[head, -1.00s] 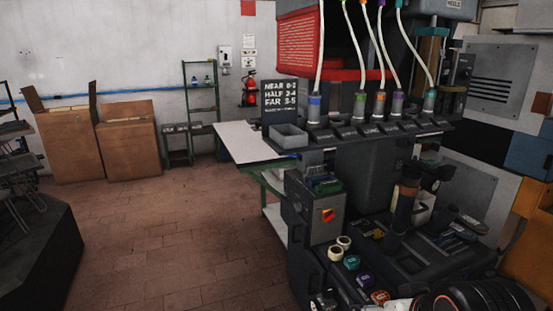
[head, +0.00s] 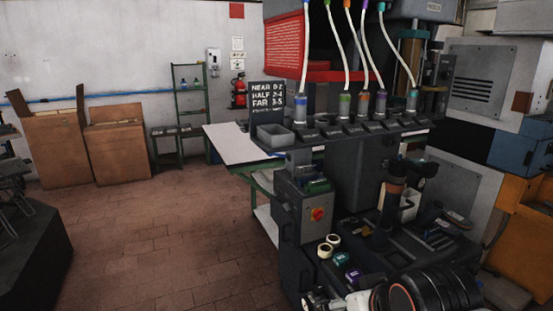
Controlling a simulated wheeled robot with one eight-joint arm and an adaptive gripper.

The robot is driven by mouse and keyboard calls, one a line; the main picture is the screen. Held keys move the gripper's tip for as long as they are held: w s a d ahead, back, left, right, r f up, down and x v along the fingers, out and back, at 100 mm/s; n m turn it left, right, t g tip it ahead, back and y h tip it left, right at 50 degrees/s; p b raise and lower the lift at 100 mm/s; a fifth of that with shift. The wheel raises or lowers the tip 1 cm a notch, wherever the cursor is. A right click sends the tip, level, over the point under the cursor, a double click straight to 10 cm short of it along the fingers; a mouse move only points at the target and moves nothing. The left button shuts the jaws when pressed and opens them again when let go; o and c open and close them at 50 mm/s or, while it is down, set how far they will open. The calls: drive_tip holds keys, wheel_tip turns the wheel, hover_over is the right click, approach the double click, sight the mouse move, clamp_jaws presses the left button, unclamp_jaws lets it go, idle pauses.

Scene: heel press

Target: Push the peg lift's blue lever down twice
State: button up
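A row of upright cylinders with coloured bands stands on a dark shelf of the machine, a white tube rising from each. The leftmost cylinder (head: 302,113) has a blue band, and a dark tab (head: 308,134) sits in front of it. I cannot tell which part is the peg lift's blue lever. A rounded black part of my own arm (head: 435,293) shows at the bottom right, in front of the machine's lower deck. My gripper's fingers are not visible.
A sign (head: 268,98) and a grey bin (head: 276,136) stand left of the cylinders. Below are a grey box with a red button (head: 318,214), tape rolls (head: 329,245) and small coloured blocks (head: 353,274). A white-topped table (head: 232,145) adjoins the machine. The floor at left is open.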

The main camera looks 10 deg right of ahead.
clamp_jaws()
idle(1.2)
